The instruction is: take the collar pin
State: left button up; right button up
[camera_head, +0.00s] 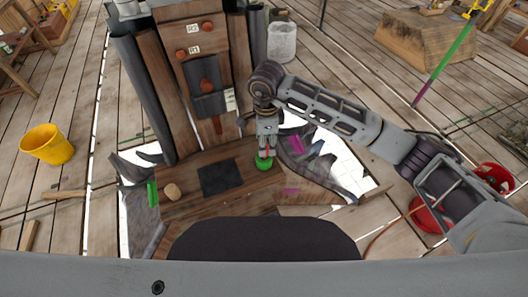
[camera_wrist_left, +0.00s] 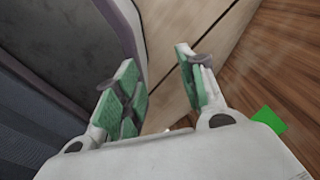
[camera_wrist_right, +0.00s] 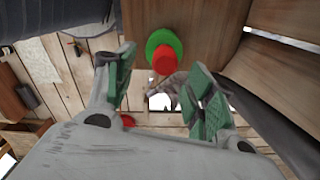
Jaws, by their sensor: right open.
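A small red piece (camera_wrist_right: 165,60) stands at a green disc (camera_wrist_right: 162,42) on a wooden surface in the right wrist view; I take it for the collar pin but cannot be sure. In the head view the green disc (camera_head: 262,164) lies on the wooden bench, with the red piece partly hidden by my right gripper (camera_head: 266,150). The right fingers (camera_wrist_right: 160,90) are open and empty, with the red piece beyond the gap between them. My left gripper (camera_wrist_left: 160,80) is open and empty beside wood and a dark curved surface; it is not visible in the head view.
A wooden column (camera_head: 190,60) with orange-red knobs and labels R1 and R2 rises behind the bench. A dark square plate (camera_head: 221,177) and a round tan piece (camera_head: 172,191) lie on the bench. A yellow bucket (camera_head: 48,144) stands left; a red bucket (camera_head: 430,216) stands right.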

jog(key=shift+f, duration=0.25)
jog(key=shift+w+a+f, duration=0.1)
jog(key=shift+f, duration=0.7)
notch_tip(320, 180, down, 3)
jog(key=shift+w+a+r+p, duration=0.15)
jog(key=shift+r+p, duration=0.05)
jog(key=shift+p, duration=0.25)
jog(key=shift+f, duration=0.5)
jog(key=c, duration=1.1)
pick_arm(q)
jog(key=shift+s+d+r, duration=0.3)
jog(key=shift+s+r, duration=0.2)
jog(key=shift+s, duration=0.1)
